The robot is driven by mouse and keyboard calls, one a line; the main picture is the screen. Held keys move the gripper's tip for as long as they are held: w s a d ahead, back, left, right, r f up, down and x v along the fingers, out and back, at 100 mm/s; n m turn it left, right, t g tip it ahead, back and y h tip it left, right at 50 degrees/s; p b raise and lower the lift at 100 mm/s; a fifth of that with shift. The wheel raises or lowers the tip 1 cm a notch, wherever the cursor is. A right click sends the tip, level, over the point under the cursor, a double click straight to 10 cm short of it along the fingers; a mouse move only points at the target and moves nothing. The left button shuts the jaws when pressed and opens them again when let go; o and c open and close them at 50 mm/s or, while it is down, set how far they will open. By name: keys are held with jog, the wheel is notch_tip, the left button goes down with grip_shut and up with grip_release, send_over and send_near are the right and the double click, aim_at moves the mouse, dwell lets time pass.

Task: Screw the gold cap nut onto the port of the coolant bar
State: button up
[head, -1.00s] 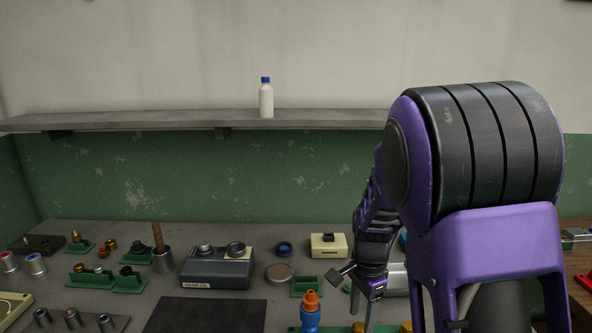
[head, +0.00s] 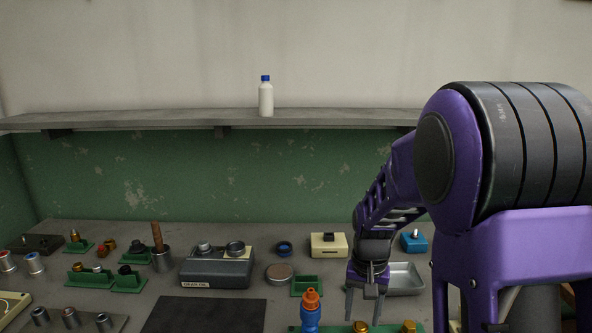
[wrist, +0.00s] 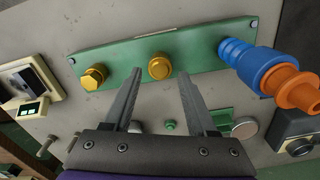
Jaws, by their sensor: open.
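The coolant bar is a long green plate (wrist: 196,50) with a blue and orange nozzle (wrist: 235,52) on it, also at the bottom of the head view (head: 311,307). Two gold fittings stand on the bar: a hex-shaped one (wrist: 93,77) and a rounder middle one (wrist: 159,67). I cannot tell which is the cap nut or whether a port is under either. My gripper (wrist: 160,75) is open and empty; in the wrist view the middle gold fitting shows between its fingertips, with no contact visible. In the head view my gripper (head: 364,308) hangs above the bar.
A grey metal tray (head: 405,279) lies behind my gripper, with a blue block (head: 414,242) beyond it. Several green holders, one empty (head: 307,286), and a grey box (head: 216,271) stand to the left. A dark mat (head: 204,315) is bare. A shelf (head: 150,121) runs along the wall.

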aim_at(360, 329)
jog(key=n, duration=0.5)
jog(key=shift+n, duration=0.4)
jog(key=shift+f+b, duration=0.95)
jog(key=shift+f, duration=0.55)
jog(key=shift+c, duration=0.3)
grip_shut()
jog(key=m, duration=0.5)
jog(key=shift+p, duration=0.35)
